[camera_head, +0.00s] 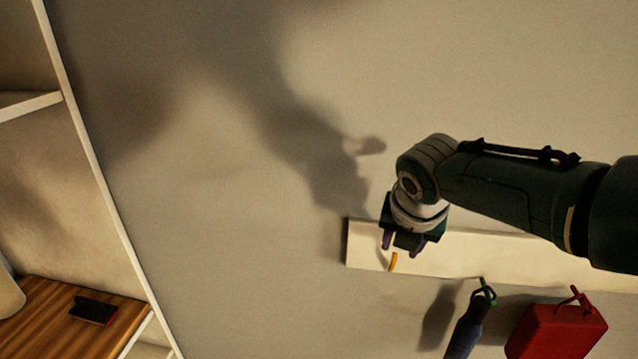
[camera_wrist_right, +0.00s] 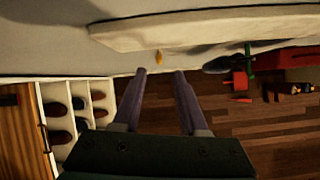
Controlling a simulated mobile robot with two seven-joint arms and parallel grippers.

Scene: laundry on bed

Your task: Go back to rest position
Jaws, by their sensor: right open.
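My right gripper (camera_head: 402,246) comes in from the right in the head view. It is in front of a pale board (camera_head: 470,256) on the wall, close to a small yellow hook (camera_head: 393,262). In the right wrist view, the two purple fingers of my right gripper (camera_wrist_right: 160,73) are apart with nothing between them. The yellow hook (camera_wrist_right: 159,56) shows just beyond the fingertips; whether they touch it I cannot tell. My left gripper is not in view.
A blue item (camera_head: 464,333) is at a green hook (camera_head: 485,292), and a red item (camera_head: 556,331) is at a red hook (camera_head: 576,294). A white shelf frame (camera_head: 100,187) stands left, with a dark object (camera_head: 93,310) on wood. The wall (camera_head: 220,250) between is clear.

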